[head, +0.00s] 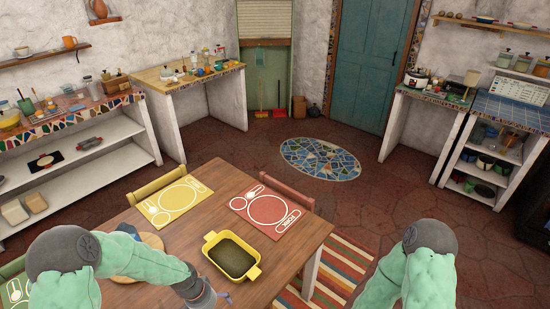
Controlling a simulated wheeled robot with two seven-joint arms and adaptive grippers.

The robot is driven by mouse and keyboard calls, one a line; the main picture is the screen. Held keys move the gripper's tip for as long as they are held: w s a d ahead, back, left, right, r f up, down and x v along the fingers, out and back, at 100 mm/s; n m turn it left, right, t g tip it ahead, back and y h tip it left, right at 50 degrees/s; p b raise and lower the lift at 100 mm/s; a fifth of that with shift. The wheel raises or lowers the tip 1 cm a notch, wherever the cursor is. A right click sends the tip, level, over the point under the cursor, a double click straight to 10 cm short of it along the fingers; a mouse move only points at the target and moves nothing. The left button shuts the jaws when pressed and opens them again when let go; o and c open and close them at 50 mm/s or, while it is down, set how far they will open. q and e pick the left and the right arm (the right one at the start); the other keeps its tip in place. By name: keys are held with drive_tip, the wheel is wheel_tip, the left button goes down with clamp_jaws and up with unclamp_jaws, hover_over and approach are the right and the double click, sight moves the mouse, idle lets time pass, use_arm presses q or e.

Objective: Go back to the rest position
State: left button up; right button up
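My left arm reaches in from the lower left over the wooden table (290,262). Its gripper (214,298) is at the bottom edge of the head view, just in front of a yellow two-handled baking dish (208,239). The gripper is small and partly cut off, so I cannot tell whether its fingers are open or shut. The dish sits upright on the table and looks dark inside. My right arm shows at the lower right, beyond the table's right edge. Its gripper is out of the picture.
A yellow placemat (190,191) and a red placemat (266,228) lie on the table, with chairs behind. A round wooden board (152,240) is partly hidden by my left arm. A striped rug (345,266) lies right of the table. Counters line the walls; the middle floor is open.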

use_arm(q)
drive_tip(key=s+d+f+n+h, duration=0.1)
drive_tip(key=s+d+f+n, duration=0.35)
drive_tip(key=s, duration=0.25)
drive_tip(key=s+d+f+n, duration=0.3)
drive_tip(key=s+f+n, duration=0.1)
drive_tip(key=s+f, duration=0.25)
wheel_tip(320, 180, down, 8)
drive_tip(key=w+d+m+b, duration=0.1)
drive_tip(key=d+b, duration=0.1)
drive_tip(key=b, duration=0.8)
drive_tip(key=shift+w+t, duration=0.15)
drive_tip(key=shift+t, duration=0.15)
